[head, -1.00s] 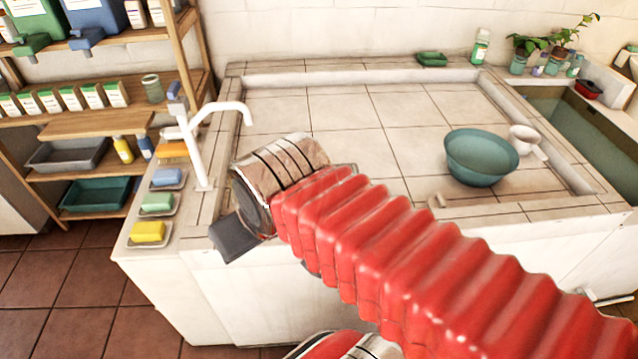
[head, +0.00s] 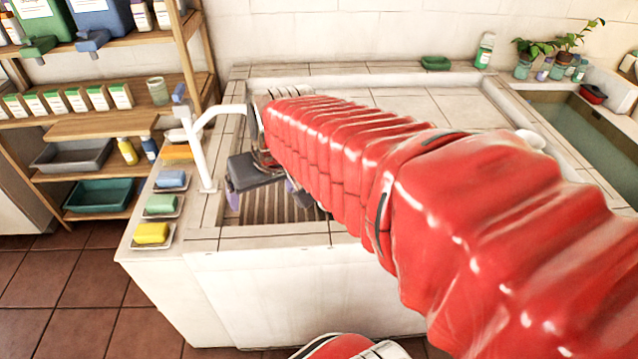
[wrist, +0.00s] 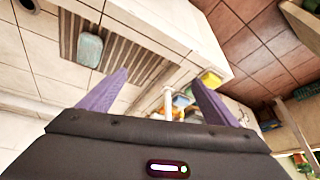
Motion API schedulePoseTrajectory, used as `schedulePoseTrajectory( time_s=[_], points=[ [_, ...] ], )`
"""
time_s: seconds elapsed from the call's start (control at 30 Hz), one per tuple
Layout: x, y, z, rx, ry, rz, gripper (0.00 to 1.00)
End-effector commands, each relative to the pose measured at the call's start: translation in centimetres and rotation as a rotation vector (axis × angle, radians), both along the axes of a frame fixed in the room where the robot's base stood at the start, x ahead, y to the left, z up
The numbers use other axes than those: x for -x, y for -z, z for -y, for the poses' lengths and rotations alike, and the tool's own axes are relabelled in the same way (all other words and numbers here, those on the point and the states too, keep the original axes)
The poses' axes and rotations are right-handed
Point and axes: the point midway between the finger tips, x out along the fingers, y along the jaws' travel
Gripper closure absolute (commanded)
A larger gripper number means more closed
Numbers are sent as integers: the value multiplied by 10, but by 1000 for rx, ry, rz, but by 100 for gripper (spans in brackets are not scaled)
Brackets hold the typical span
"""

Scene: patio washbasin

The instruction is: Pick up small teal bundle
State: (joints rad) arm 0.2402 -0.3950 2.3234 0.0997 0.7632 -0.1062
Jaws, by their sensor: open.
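A small pale teal bundle (wrist: 90,48) lies on the brown ribbed drain strip (wrist: 130,58) in the wrist view, toward the upper left. In the head view my arm hides it. My gripper (wrist: 160,78) has two purple fingers spread wide apart with nothing between them. The bundle is outside the fingers, beyond the left fingertip in the wrist view. In the head view my gripper (head: 264,200) hangs over the ribbed strip near the basin's left end, partly hidden by my red sleeve.
A white tap (head: 202,150) stands close left of my gripper. Soap dishes with yellow (head: 152,233), green (head: 160,204), blue (head: 171,179) and orange blocks line the left ledge. A wooden shelf (head: 110,124) stands further left. The basin's back tiles are clear.

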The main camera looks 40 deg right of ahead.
Motion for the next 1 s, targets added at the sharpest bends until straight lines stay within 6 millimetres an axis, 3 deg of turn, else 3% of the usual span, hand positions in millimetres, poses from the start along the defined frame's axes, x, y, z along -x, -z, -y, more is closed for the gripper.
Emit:
schedulePoseTrajectory(
  time_s=[0.2,0.5,0.8,1.0],
  points=[
    [-38,21,50,-24,92,-15,11],
    [-77,61,132,-50,218,-24,11],
    [-93,117,224,-73,352,-32,11],
    [-93,148,271,-81,420,-34,11]
  ],
)
